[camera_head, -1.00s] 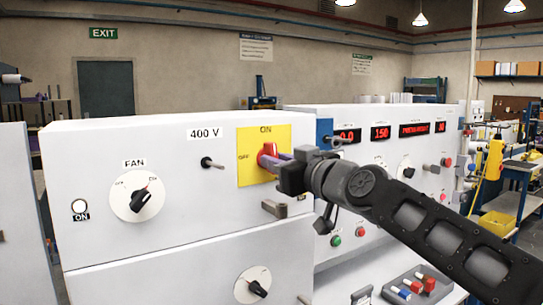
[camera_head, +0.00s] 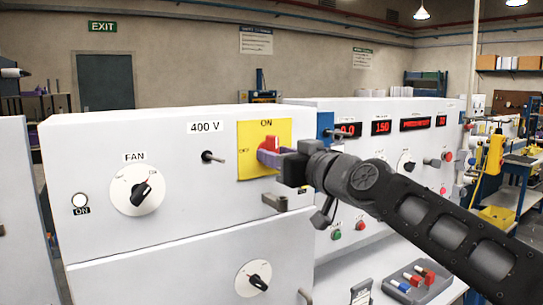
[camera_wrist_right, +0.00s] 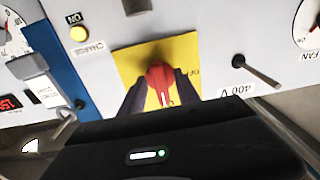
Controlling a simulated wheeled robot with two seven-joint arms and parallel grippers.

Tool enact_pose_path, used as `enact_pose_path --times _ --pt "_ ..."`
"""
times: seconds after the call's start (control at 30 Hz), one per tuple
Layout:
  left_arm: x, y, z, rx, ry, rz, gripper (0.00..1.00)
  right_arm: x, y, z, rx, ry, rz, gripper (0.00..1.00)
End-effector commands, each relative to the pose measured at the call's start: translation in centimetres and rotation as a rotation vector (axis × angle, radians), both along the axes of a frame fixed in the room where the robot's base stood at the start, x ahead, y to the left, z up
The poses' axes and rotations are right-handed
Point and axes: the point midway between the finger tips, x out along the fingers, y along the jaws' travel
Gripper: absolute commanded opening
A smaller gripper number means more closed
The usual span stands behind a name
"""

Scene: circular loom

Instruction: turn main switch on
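The main switch is a red handle (camera_head: 268,144) on a yellow plate (camera_head: 246,168) marked ON at the top and OFF at the left. My right gripper (camera_head: 275,158) reaches it from the right. In the right wrist view, the fingers (camera_wrist_right: 161,88) lie on both sides of the red handle (camera_wrist_right: 160,74), closed in on it. There the panel looks upside down, and the handle's white-marked end points down the picture, away from the OFF label at the side. The ON label is hidden in that view. My left gripper is not in view.
Left of the plate are a small toggle (camera_head: 212,157) under the 400 V label and the FAN knob (camera_head: 139,190). A metal latch (camera_head: 275,202) sits just below the plate. A blue block (camera_head: 325,125) and lit red displays (camera_head: 381,128) are to the right.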

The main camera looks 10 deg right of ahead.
Motion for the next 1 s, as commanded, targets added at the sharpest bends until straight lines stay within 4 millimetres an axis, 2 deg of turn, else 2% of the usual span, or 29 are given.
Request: enact_pose_path --times 0.3,0.43,1.0 --pt "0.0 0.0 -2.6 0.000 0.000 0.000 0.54 -4.4 -1.8 -0.2 0.000 -0.005 -0.003 0.38" --pt "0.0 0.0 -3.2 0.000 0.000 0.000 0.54 -5.8 -2.3 -0.2 0.000 -0.003 -0.002 0.38" --pt "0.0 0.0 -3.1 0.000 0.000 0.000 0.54 -6.1 -2.5 0.1 -0.001 -0.001 -0.001 0.38"
